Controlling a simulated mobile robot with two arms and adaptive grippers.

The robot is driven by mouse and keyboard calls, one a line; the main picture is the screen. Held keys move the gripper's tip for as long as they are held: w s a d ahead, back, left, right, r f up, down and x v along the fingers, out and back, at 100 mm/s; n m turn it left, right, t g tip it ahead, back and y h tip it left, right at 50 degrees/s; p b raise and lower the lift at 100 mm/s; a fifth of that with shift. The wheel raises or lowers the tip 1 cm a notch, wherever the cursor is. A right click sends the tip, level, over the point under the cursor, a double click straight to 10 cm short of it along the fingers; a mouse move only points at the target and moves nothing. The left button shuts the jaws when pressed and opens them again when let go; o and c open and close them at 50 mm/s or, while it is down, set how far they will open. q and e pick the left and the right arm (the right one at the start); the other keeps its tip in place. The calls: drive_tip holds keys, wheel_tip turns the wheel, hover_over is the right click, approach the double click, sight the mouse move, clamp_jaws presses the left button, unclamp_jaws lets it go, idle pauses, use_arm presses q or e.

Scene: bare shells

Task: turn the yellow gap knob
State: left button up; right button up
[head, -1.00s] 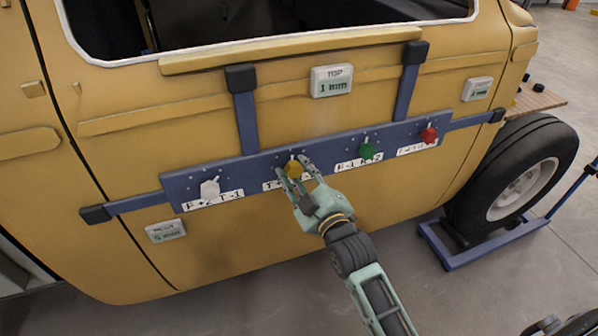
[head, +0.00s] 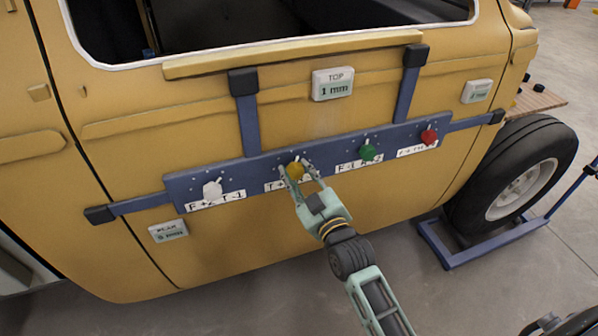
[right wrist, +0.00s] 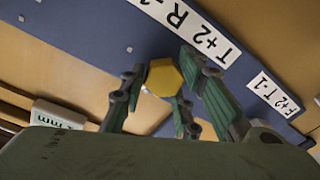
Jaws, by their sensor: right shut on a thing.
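The yellow gap knob (head: 295,170) sits on the blue panel (head: 225,174) fixed across the yellow door, second from the left in a row of knobs. My right gripper (head: 299,174) has its fingers on both sides of this knob. In the right wrist view the knob (right wrist: 163,78) is a yellow faceted piece between the gripper's green fingers (right wrist: 162,84), beside a label (right wrist: 205,38) reading "T+2 R-1". The gripper is shut on the knob. My left gripper is not in view.
White (head: 212,188), green (head: 368,152) and red (head: 429,137) knobs share the panel. A top readout (head: 333,84) shows 1 mm. A rear readout (head: 168,231) is too blurred to read surely. A wheel (head: 520,175) stands at right on a blue stand (head: 450,258).

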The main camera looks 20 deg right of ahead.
drive_tip(key=m, duration=0.2)
drive_tip(key=m+p, duration=0.1)
drive_tip(key=m, duration=0.2)
drive_tip(key=shift+d+r+t, duration=0.15)
drive_tip(key=shift+d+t, duration=0.05)
drive_tip(key=shift+t, duration=0.1)
drive_tip(key=shift+m, duration=0.3)
drive_tip(key=o, duration=0.8)
drive_tip(key=shift+o, duration=1.2)
drive_tip(key=shift+w+d, duration=0.1)
drive_tip(key=shift+d, duration=0.05)
drive_tip(key=shift+s+f, duration=0.25)
drive_tip(key=shift+s, duration=0.2)
drive_tip(key=s, duration=1.1)
drive_tip(key=shift+d+f, duration=0.3)
drive_tip(key=shift+d, duration=0.15)
